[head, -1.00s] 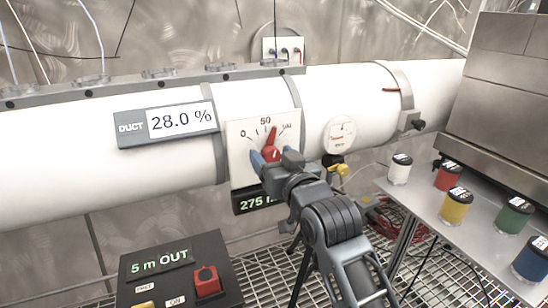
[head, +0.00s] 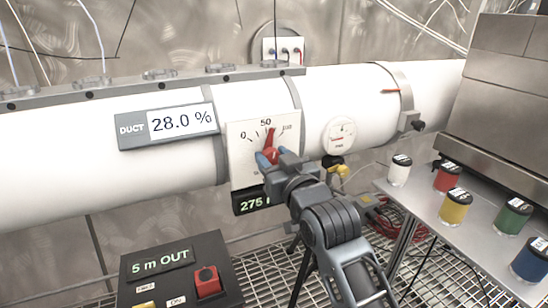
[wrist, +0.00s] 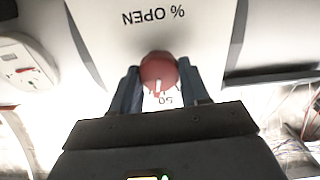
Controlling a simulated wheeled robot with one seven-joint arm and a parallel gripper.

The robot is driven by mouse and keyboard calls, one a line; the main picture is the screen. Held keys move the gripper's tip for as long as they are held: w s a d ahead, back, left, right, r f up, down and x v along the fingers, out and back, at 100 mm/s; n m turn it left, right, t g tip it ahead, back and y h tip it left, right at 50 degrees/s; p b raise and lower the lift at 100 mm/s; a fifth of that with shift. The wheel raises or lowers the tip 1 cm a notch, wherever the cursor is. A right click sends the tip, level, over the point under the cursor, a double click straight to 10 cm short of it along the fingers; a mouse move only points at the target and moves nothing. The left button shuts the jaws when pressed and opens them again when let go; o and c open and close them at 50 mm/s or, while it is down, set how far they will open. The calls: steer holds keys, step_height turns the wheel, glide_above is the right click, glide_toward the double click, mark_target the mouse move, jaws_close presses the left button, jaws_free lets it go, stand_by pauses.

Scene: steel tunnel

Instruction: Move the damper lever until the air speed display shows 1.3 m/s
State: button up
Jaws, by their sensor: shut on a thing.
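The damper lever is a red knob with a pointer (head: 272,142) on a white dial plate (head: 240,141) fixed to the white duct. The plate is marked from 0 through 50 to a partly hidden upper mark, and the pointer stands close to 50, slightly to its right. My gripper (head: 271,158) is shut on the red knob; the wrist view shows the knob (wrist: 159,73) between the two blue fingers. A DUCT display (head: 181,123) left of the dial reads 28.0 %. A dark display (head: 248,203) below the dial reads 275, its unit hidden by my arm. No m/s reading shows.
A round gauge (head: 340,134) sits right of the dial, with a yellow valve handle (head: 342,171) below it. A dark box (head: 178,270) reading 5 m OUT, with a red button, is at lower left. Several coloured jars stand on the right shelf (head: 450,232).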

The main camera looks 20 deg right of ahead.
steer(key=o, duration=1.1)
steer(key=shift+c, duration=0.2)
steer(key=shift+s, duration=0.15)
steer(key=s, duration=0.7)
steer(key=shift+s, duration=0.3)
